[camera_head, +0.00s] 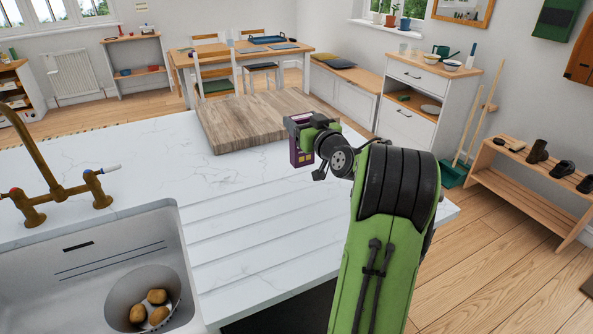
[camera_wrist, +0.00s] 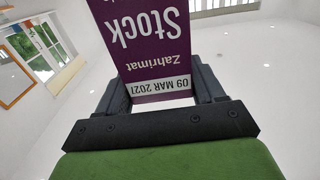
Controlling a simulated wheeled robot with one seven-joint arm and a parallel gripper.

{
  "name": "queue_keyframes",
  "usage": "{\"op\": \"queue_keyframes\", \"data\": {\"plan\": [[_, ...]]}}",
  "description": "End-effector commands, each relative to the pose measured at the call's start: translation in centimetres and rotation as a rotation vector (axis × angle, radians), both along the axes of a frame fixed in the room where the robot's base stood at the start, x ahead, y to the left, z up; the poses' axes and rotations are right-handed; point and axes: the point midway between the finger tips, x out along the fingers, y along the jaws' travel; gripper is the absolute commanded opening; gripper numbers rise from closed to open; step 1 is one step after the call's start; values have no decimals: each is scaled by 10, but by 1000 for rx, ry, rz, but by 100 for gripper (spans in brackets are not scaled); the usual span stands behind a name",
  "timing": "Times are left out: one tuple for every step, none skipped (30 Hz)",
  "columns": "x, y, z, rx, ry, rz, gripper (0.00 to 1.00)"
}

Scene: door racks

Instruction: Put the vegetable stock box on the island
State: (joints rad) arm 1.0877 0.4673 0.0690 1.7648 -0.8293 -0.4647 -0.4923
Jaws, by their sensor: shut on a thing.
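The vegetable stock box (camera_head: 301,154) is a small purple carton, mostly hidden behind my gripper (camera_head: 305,129) in the head view. In the wrist view the box (camera_wrist: 150,45) shows the word "Stock" and a date strip, upside down, between the two dark fingers. My gripper is shut on it. The island (camera_head: 150,160) is a white marble counter with a sink. In the head view the box appears over the island, just right of the cutting board; I cannot tell whether its base touches anything.
A thick wooden cutting board (camera_head: 245,118) lies on the island. A brass tap (camera_head: 50,180) stands at the left, behind the sink (camera_head: 60,270), where a colander (camera_head: 145,290) holds potatoes. Clear marble lies left and in front of the board. A shoe rack (camera_head: 530,170) stands right.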

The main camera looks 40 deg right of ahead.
Motion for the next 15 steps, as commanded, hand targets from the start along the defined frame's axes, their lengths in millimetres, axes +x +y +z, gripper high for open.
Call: {"op": "queue_keyframes", "data": {"plan": [[0, -1, -20, 7, 3, -2, 14], [0, -1, -27, 8, 2, -1, 14], [0, -1, -36, 7, 1, -1, 14], [0, -1, -41, 7, 1, -2, 14], [0, -1, -44, 5, 2, -1, 14], [0, 0, -49, 4, 1, 0, 14], [0, 0, -52, 4, 1, 0, 14], [0, 0, -56, 4, 0, 0, 14], [0, 0, -62, 5, -1, -1, 14], [0, 0, -68, 4, 1, -1, 14], [0, 0, -74, 6, 2, -1, 14], [0, 0, -82, 6, 1, -1, 14], [0, 0, -85, 5, -1, -1, 14], [0, 0, -86, 4, 0, -1, 14], [0, 0, -86, 2, -1, 0, 14]]}}
